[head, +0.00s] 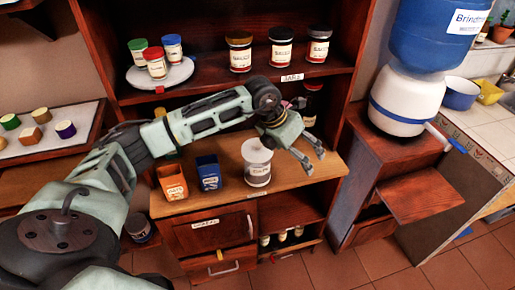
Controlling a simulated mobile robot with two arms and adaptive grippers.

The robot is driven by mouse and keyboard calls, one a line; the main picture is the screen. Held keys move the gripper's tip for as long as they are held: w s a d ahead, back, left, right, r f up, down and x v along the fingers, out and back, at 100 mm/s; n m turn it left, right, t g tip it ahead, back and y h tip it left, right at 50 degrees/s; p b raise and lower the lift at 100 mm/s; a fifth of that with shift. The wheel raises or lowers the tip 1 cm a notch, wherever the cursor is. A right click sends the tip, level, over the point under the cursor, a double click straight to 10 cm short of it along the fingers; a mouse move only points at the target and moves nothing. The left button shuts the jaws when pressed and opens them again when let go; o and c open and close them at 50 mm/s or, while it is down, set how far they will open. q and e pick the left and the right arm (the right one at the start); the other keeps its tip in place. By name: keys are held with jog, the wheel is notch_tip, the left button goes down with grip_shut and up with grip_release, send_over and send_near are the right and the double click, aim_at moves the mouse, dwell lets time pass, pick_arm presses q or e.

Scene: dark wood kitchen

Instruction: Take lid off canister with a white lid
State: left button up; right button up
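The canister (258,178) stands upright on the light wood counter. It has a label on its front, and its white lid (257,147) sits on top. My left arm reaches across from the left, above and behind the canister. My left gripper (315,163) is to the right of the canister, apart from it, with its fingers spread and nothing between them. My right gripper is not in view.
An orange box (172,183) and a blue box (208,175) stand left of the canister. A dark bottle (311,105) is partly hidden behind my gripper. Labelled jars (281,48) line the shelf above. A blue and white water dispenser (408,95) stands at right.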

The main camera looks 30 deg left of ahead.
aim_at(257, 144)
pick_arm(q)
jog(key=a+y, duration=0.1)
jog(key=a, duration=0.3)
jog(key=a+r+n+y, duration=0.1)
jog(key=a+y, duration=0.1)
jog(key=a, duration=0.3)
jog(key=a+r+g+y, duration=0.1)
jog(key=a, duration=0.4)
jog(key=shift+s+n+y, duration=0.2)
jog(key=shift+n+y, duration=0.2)
jog(key=p+x, duration=0.1)
jog(key=x, duration=0.1)
jog(key=p+x, duration=0.1)
jog(key=x, duration=0.1)
jog(key=p+x, duration=0.1)
jog(key=x, duration=0.1)
jog(key=shift+d+f+p, duration=0.1)
jog(key=shift+d+p, duration=0.15)
jog(key=shift+p, duration=0.05)
jog(key=shift+w+f, duration=0.2)
jog(key=shift+f, duration=0.35)
jog(key=shift+r, duration=0.1)
jog(key=c, duration=1.3)
jog(key=shift+s, duration=0.2)
jog(key=c, duration=0.3)
